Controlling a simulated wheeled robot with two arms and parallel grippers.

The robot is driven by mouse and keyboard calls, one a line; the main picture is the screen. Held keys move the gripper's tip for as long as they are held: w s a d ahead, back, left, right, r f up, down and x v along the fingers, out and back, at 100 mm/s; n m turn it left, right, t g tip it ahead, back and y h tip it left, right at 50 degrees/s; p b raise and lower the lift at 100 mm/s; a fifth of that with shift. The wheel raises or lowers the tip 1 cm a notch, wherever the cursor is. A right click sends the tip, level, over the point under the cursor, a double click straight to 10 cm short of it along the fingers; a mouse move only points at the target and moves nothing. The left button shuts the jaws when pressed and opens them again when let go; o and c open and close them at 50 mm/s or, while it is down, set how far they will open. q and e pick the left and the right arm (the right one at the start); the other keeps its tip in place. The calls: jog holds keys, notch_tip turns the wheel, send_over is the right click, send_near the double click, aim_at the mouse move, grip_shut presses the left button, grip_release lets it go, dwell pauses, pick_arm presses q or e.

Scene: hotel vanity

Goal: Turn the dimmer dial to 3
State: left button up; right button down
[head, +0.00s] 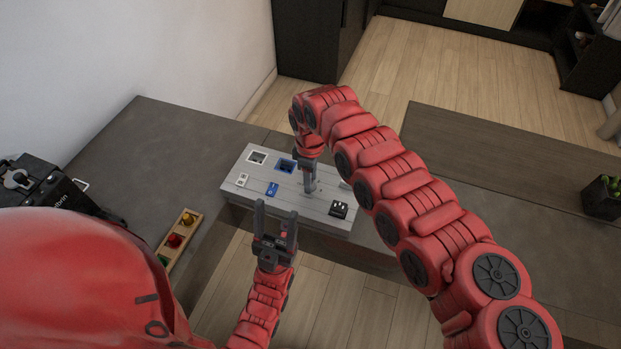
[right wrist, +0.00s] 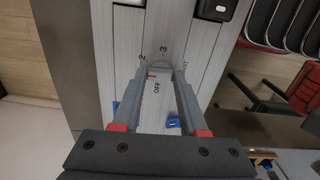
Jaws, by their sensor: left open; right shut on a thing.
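A grey panel box (head: 297,203) lies on the dark counter and carries several switches and sockets. My right gripper (head: 310,190) reaches down onto the panel. In the right wrist view its fingers (right wrist: 159,78) are shut on the dimmer dial (right wrist: 158,72), a small pale knob with a red mark. Printed marks "2", "3" and "OFF" show around the dial; another mark by the right finger is hard to read. The fingers partly hide the dial, and I cannot tell exactly which number its mark meets. My left gripper (head: 275,212) is open and empty, in front of the panel's near edge.
The panel bears a blue switch (head: 272,189), a white switch (head: 242,180) and a black switch (head: 339,209). A wooden tray (head: 192,236) with coloured pieces is at left. A black device (head: 35,185) stands far left, a potted plant (head: 604,196) far right.

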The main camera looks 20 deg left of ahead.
jog(key=m, duration=0.4)
jog(key=shift+m, duration=0.3)
jog(key=m, duration=0.5)
jog(key=shift+a+m, duration=0.1)
jog(key=shift+m, duration=0.2)
jog(key=m, duration=0.3)
jog(key=shift+f+m+b, duration=0.1)
jog(key=shift+m+b, duration=0.2)
jog(key=shift+b, duration=0.05)
jog(key=m+b, duration=0.1)
jog(key=m, duration=0.3)
jog(key=shift+m, duration=0.4)
jog(key=shift+c, duration=2.2)
grip_release()
